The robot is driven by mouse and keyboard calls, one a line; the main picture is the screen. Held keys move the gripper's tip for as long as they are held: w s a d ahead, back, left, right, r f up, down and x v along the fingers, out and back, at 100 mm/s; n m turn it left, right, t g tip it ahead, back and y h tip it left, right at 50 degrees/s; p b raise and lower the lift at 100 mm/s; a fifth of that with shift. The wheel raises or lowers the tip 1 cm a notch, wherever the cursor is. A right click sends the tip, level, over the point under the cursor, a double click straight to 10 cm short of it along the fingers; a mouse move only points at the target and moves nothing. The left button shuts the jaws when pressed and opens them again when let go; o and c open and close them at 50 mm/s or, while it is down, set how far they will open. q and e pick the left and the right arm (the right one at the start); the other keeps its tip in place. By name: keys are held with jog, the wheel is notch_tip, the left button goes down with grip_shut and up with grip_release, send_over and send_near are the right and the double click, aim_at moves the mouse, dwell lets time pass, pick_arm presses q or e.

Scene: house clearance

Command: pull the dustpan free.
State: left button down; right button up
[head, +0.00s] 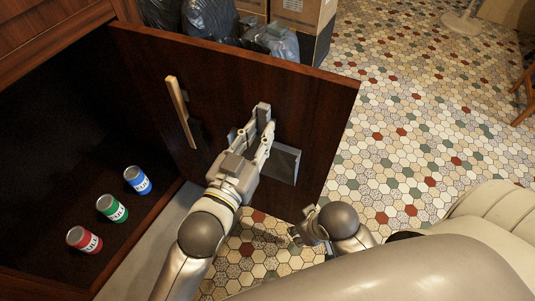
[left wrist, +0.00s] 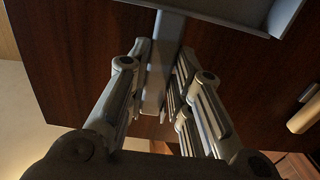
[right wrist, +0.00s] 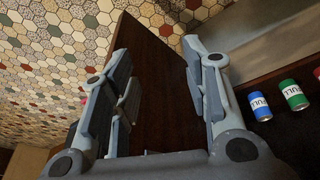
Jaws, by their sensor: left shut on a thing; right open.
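A grey dustpan (head: 284,163) is against the dark wooden cabinet door (head: 325,105). In the left wrist view its pan (left wrist: 225,12) is at the top, with the handle (left wrist: 162,62) running down between my fingers. My left gripper (head: 263,122) is shut on the handle, close to the door face; it also shows in the left wrist view (left wrist: 160,85). What holds the dustpan to the door is hidden. My right gripper (head: 300,226) is open by the door's lower end. In the right wrist view its fingers (right wrist: 160,85) appear on either side of the door.
The door stands open and has a wooden pull handle (head: 181,110). Red (head: 84,240), green (head: 112,208) and blue (head: 138,180) cans stand inside the cabinet. Black bags (head: 210,18) and cardboard boxes (head: 305,14) are behind the door. The tiled floor (head: 420,110) at right is largely clear.

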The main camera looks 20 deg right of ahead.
dwell(0.5)
pick_arm(q)
jog(key=shift+s+a, duration=0.15)
pick_arm(e)
jog(key=shift+f, duration=0.6)
pick_arm(q)
jog(key=shift+a, duration=0.1)
pick_arm(e)
jog(key=shift+w+r, duration=0.1)
pick_arm(q)
jog(key=shift+s+a+p, duration=0.1)
jog(key=shift+s+p, duration=0.05)
jog(key=shift+p, duration=0.15)
jog(key=shift+s+a, duration=0.15)
jog(key=shift+s+a+p, duration=0.35)
jog(key=shift+s+a, duration=0.05)
jog(key=shift+p+v, duration=0.95)
jog(key=shift+v, duration=1.85)
pick_arm(e)
notch_tip(320, 180, down, 10)
jog(key=shift+g, duration=0.4)
